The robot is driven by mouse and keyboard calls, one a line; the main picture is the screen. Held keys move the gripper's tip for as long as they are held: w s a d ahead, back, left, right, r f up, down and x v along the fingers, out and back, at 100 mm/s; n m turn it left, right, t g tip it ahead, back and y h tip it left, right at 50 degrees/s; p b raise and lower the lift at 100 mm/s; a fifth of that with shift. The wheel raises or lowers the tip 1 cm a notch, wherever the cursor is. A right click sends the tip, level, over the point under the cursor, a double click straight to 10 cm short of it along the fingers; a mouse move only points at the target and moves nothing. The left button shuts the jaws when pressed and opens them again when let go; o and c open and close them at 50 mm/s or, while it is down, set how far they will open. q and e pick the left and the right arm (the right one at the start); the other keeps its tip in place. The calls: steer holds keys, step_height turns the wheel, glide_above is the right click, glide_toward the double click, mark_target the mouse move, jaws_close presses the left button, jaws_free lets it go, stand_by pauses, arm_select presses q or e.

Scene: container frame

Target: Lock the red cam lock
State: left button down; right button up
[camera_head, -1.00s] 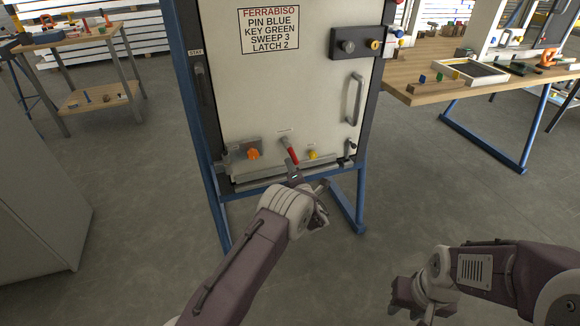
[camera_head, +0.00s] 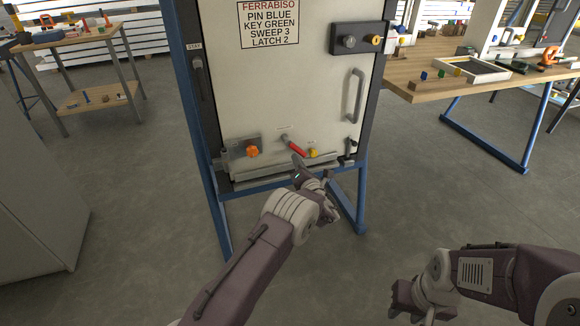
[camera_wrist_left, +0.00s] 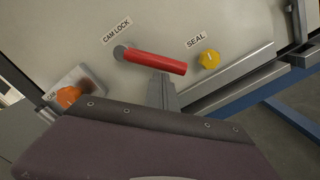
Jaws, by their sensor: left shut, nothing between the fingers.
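The red cam lock handle (camera_head: 297,148) sits low on the white door panel (camera_head: 290,100), tilted down to the right from its pivot. In the left wrist view the red handle (camera_wrist_left: 155,61) runs right from a grey pivot under a "CAM LOCK" label (camera_wrist_left: 117,31). My left gripper (camera_head: 298,161) is shut and empty, just below the handle. In the left wrist view its fingers (camera_wrist_left: 161,88) reach up to the underside of the handle; whether they touch it I cannot tell. My right gripper (camera_head: 408,301) is at the lower right, away from the panel; its jaws are unclear.
An orange knob (camera_head: 252,151) is left of the handle, and a yellow seal knob (camera_head: 313,153) is close to its right end. A grey ledge (camera_head: 250,172) runs below. A vertical door handle (camera_head: 356,96) is at the right. Blue frame legs stand underneath.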

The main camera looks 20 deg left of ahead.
mark_target(305, 155)
arm_select(q)
steer(key=d+n, duration=0.1)
steer(key=n, duration=0.1)
steer(key=w+r+n+b, duration=0.1)
steer(key=n, duration=0.1)
steer(key=shift+d+b, duration=0.3)
steer(key=shift+d, duration=0.05)
steer(key=shift+w+d+r+n+b, duration=0.25)
steer(key=shift+d+r+n+b, duration=0.1)
steer(key=shift+n, duration=0.55)
steer(key=n, duration=0.1)
steer(key=r+n, duration=0.1)
steer(key=r, duration=0.1)
steer(key=shift+w+d+n+y, duration=0.3)
steer(key=shift+d+n, duration=0.05)
steer(key=shift+n, duration=0.05)
steer(key=shift+r, duration=0.15)
